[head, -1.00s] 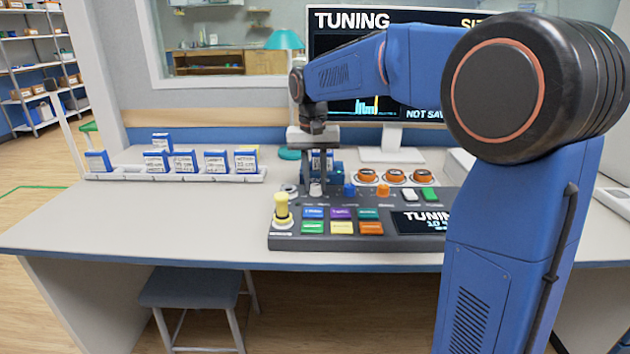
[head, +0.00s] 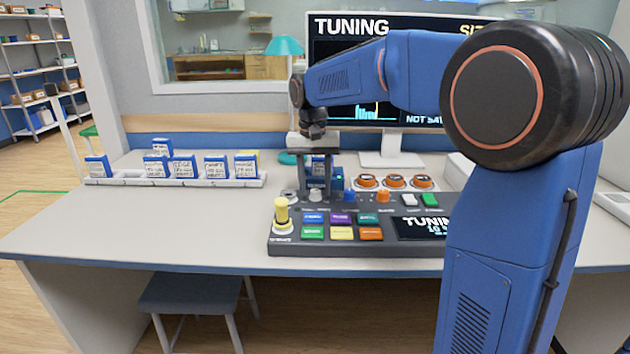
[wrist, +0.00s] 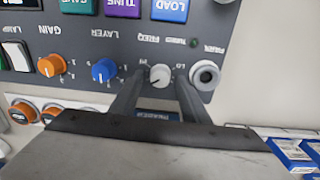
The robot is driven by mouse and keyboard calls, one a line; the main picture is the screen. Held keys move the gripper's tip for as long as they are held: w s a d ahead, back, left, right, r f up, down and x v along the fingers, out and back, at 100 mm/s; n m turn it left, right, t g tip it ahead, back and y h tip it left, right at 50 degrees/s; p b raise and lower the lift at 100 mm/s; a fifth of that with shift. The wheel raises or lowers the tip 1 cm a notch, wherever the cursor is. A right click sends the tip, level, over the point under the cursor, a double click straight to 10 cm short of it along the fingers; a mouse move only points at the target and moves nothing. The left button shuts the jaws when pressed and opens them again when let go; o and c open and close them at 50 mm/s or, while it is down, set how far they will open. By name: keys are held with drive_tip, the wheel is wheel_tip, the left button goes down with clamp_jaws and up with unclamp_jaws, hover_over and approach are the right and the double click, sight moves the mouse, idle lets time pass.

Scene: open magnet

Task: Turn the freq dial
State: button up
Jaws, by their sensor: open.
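The freq dial (wrist: 160,75) is a small white-grey knob with a dark pointer mark, on the dark console (wrist: 215,45). The FREQ label is printed beside it, upside down in the wrist view. In the head view the dial (head: 316,195) is at the console's back left. My gripper (wrist: 160,79) is open, with one finger on each side of the dial. In the wrist view, gaps show between the knob and both fingers. In the head view my gripper (head: 315,187) points down over the dial. Any contact is hard to tell there.
A blue layer knob (wrist: 104,70) and orange gain knob (wrist: 51,66) sit beside the dial. A grey round socket (wrist: 205,75) is close on the other side. A yellow plunger (head: 282,214) stands at the console's left. A monitor (head: 345,50) reading TUNING stands behind.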

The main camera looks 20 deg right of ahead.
sight(313, 190)
wheel_tip(313, 190, up, 17)
drive_tip(key=shift+a+r, duration=0.2)
drive_tip(key=shift+a, duration=0.1)
idle(0.3)
drive_tip(key=s+d+f+n+t, duration=0.1)
drive_tip(key=s+d+f, duration=0.1)
drive_tip(key=s+f, duration=0.6)
drive_tip(key=s+d+f+n+t, duration=0.1)
drive_tip(key=s+d+f+t, duration=0.1)
drive_tip(key=s+f, duration=0.7)
drive_tip(key=s+d+f+n+t, duration=0.2)
drive_tip(key=s+f, duration=0.6)
drive_tip(key=s, duration=0.8)
drive_tip(key=shift+s+d+f, duration=0.25)
drive_tip(key=shift+s+d, duration=0.1)
drive_tip(key=shift+d, duration=0.4)
drive_tip(key=shift+r, duration=0.1)
